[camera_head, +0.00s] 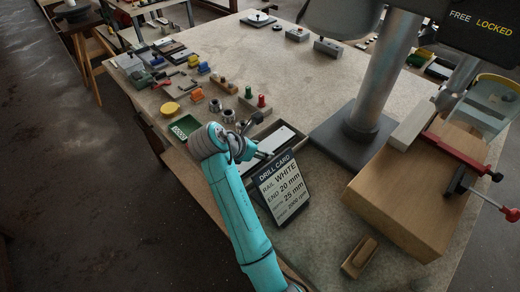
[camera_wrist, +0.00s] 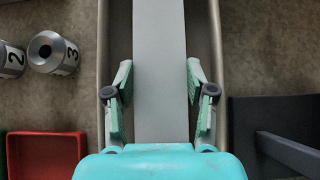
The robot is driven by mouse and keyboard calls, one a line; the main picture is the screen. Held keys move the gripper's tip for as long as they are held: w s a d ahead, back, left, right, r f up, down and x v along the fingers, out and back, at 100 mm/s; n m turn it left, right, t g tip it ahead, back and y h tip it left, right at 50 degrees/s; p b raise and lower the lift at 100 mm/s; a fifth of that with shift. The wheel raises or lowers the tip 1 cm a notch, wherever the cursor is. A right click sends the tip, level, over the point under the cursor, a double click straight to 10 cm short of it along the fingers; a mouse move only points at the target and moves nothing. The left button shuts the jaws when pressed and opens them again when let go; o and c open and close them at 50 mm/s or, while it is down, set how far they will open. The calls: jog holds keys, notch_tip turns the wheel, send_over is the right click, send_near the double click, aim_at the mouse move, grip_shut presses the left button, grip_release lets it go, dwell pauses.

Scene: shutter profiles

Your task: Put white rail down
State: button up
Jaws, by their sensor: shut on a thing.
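The white rail (camera_head: 284,138) is a long flat bar just beyond my gripper (camera_head: 257,148) in the head view. In the wrist view the rail (camera_wrist: 160,50) runs straight up the middle, pale grey. My gripper (camera_wrist: 160,78) has one finger on each side of the rail and is shut on it. Long raised walls (camera_wrist: 215,50) of a narrow tray run along both sides of the rail and fingers. I cannot tell whether the rail touches the tray floor. The rail's near end is hidden under my gripper.
A drill card (camera_head: 282,185) reading rail WHITE stands just in front of the tray. The drill column (camera_head: 378,80) stands right, beside a wooden block (camera_head: 420,190) with a red clamp (camera_head: 460,155). Numbered metal cylinders (camera_wrist: 52,53) and a red tray (camera_wrist: 45,155) lie left.

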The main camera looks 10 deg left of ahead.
jog(key=shift+f, duration=0.1)
jog(key=o, duration=1.2)
jog(key=shift+s+a+r, duration=0.15)
jog(key=shift+a+r, duration=0.05)
jog(key=shift+r, duration=0.2)
jog(key=v, duration=1.1)
jog(key=shift+s+r, duration=0.1)
jog(key=shift+s, duration=0.1)
